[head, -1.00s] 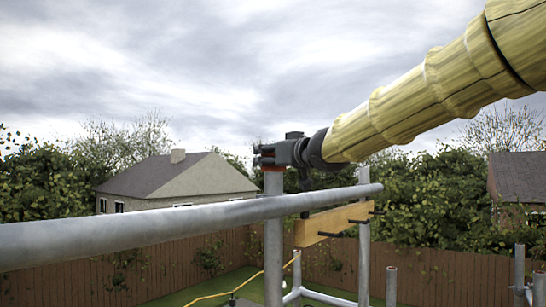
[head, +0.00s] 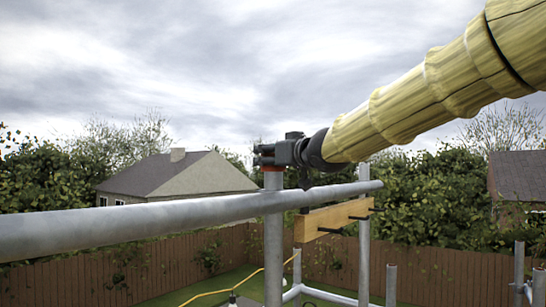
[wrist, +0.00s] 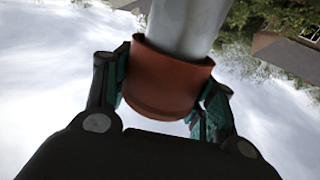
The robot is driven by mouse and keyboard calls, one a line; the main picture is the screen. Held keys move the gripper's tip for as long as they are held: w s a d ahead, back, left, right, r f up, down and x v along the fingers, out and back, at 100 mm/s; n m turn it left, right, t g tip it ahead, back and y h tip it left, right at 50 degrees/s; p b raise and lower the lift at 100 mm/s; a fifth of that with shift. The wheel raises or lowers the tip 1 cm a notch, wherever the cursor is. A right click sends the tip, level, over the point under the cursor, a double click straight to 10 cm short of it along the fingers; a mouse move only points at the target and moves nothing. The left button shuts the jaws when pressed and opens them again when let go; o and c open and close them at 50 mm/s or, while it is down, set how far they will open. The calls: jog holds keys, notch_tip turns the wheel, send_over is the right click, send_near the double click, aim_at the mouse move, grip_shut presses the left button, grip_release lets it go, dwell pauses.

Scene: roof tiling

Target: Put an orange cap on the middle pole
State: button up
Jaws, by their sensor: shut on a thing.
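My gripper (head: 268,155) is at the top of the near upright grey pole (head: 273,240) in the head view. It is shut on an orange cap (wrist: 172,80), with a finger on each side of it in the wrist view. Only a thin orange strip of the cap (head: 273,169) shows below the fingers in the head view. The pole (wrist: 188,25) meets the cap's open rim in the wrist view. The cap looks to be on or around the pole's end; how far down it sits is hidden.
A long grey horizontal rail (head: 150,222) crosses at the near pole. A wooden board (head: 330,219) with dark pegs is behind it. Another upright pole (head: 364,240) stands to the right, with shorter poles (head: 391,285) lower down. A wooden fence (head: 180,262) is farther back.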

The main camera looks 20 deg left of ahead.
jog(key=shift+f+b, duration=0.3)
jog(key=shift+f, duration=0.2)
jog(key=o, duration=1.2)
jog(key=b+v, duration=0.1)
jog(key=v, duration=1)
dwell(0.5)
